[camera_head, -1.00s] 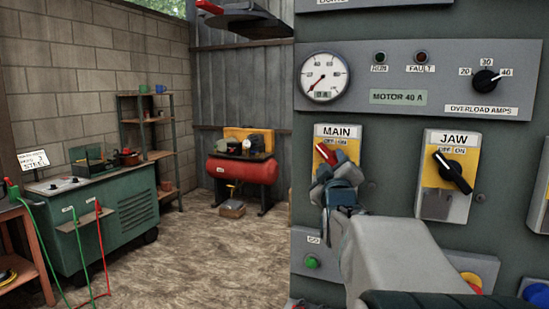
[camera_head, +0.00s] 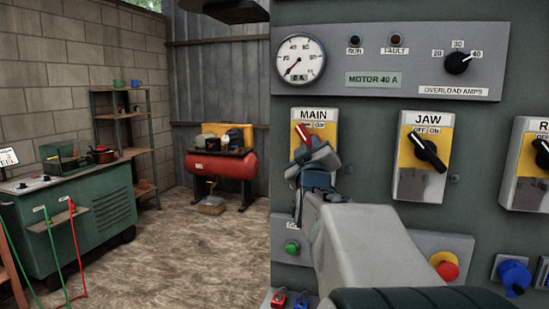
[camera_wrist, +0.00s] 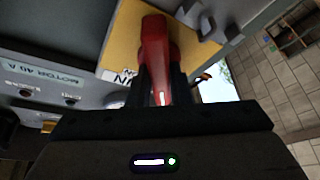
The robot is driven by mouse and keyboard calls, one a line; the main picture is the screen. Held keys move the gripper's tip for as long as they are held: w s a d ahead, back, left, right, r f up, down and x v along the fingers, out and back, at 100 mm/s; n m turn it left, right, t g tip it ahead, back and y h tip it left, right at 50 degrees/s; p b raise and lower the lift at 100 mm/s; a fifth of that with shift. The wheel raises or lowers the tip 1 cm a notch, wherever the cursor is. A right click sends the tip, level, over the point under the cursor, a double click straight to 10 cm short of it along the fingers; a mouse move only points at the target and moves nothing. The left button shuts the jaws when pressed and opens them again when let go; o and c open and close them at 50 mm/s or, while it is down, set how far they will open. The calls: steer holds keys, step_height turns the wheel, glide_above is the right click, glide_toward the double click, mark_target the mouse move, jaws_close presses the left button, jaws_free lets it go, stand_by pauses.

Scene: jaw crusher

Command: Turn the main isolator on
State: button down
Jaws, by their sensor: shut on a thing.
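The main isolator (camera_head: 326,137) is a yellow plate on a grey box marked MAIN, OFF and ON, on the panel's left side. Its red handle (camera_head: 302,131) leans to the upper left, toward the OFF side, partly hidden by my gripper (camera_head: 317,156). In the wrist view the red handle (camera_wrist: 154,45) stands between the two dark fingers of my gripper (camera_wrist: 160,85), which is shut on it. The handle's lower end and pivot are hidden by the fingers.
The JAW switch (camera_head: 426,150), with a black handle, is right of MAIN. A green button (camera_head: 292,249) is below MAIN, and a red stop button (camera_head: 446,267) is lower right. A gauge (camera_head: 300,60) is above. Open floor lies left of the panel, before a red compressor (camera_head: 222,168).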

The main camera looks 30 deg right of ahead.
steer(key=m+g+h+b, duration=0.1)
steer(key=m+g+h, duration=0.1)
steer(key=m, duration=0.4)
steer(key=m+g+h+b, duration=0.1)
steer(key=m+g+h, duration=0.1)
steer(key=m, duration=0.4)
steer(key=m+g+h+b, duration=0.2)
steer(key=m, duration=0.4)
steer(key=shift+w+a+r, duration=0.15)
steer(key=shift+m+g+h+p, duration=0.4)
steer(key=shift+m+g, duration=1)
steer(key=shift+m, duration=1.2)
steer(key=c, duration=1.3)
jaws_free()
